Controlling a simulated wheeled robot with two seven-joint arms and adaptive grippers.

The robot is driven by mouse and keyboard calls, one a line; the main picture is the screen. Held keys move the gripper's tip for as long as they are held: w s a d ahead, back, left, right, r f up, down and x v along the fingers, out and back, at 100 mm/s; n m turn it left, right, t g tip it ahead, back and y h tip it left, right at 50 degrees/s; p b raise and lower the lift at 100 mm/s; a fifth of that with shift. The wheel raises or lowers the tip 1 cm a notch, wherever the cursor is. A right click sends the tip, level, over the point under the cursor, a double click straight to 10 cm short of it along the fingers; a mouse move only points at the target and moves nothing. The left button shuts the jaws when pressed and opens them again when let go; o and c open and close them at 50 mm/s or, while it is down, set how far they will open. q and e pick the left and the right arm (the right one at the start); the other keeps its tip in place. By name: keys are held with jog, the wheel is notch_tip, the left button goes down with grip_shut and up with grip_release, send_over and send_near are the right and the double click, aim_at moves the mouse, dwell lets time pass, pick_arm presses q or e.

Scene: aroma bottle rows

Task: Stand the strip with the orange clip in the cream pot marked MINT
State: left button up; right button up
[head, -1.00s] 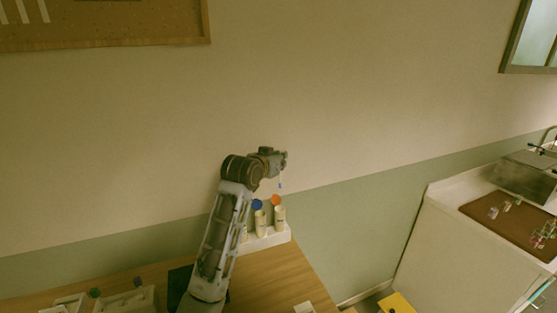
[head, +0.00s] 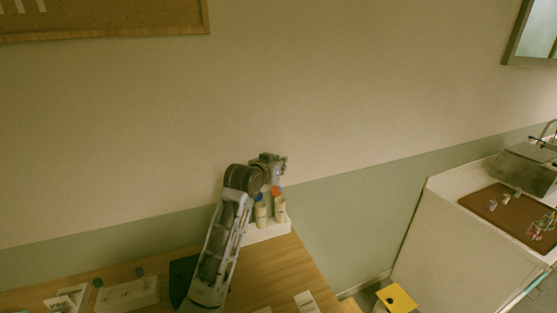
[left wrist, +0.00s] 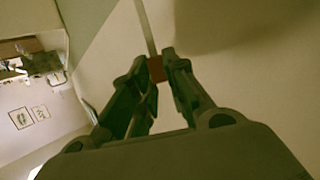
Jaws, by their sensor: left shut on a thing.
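My left gripper (left wrist: 158,65) is shut on a small reddish-orange clip (left wrist: 156,69) with a pale narrow strip (left wrist: 144,25) running away from the fingertips. In the head view this left gripper (head: 279,166) is above the cream pots at the table's back right; the held strip is too small to make out there. Two cream pots show, one at the right (head: 280,210) and one at the left (head: 261,215); their marks are unreadable. An orange round thing (head: 276,190) and a blue one (head: 259,197) show at the pots' tops. My arm may hide more pots. My right gripper is not in view.
The pots stand in a white tray (head: 270,231) near the table's back right corner. A pale holder (head: 130,298) and a card reading PINE (head: 60,303) are at the left. The wooden table (head: 262,272) is mostly clear right of my arm. The wall is close behind.

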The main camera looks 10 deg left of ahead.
pick_arm(q)
notch_tip(320, 180, down, 11)
jog(key=shift+f, duration=0.2)
dwell(1.1)
jog(key=o, duration=0.8)
jog(key=shift+c, duration=0.2)
jog(key=s+a, duration=0.1)
jog(key=s, duration=0.8)
jog(key=shift+s+a, duration=0.25)
jog(key=shift+a, duration=0.15)
jog(key=shift+f, duration=0.1)
dwell(0.7)
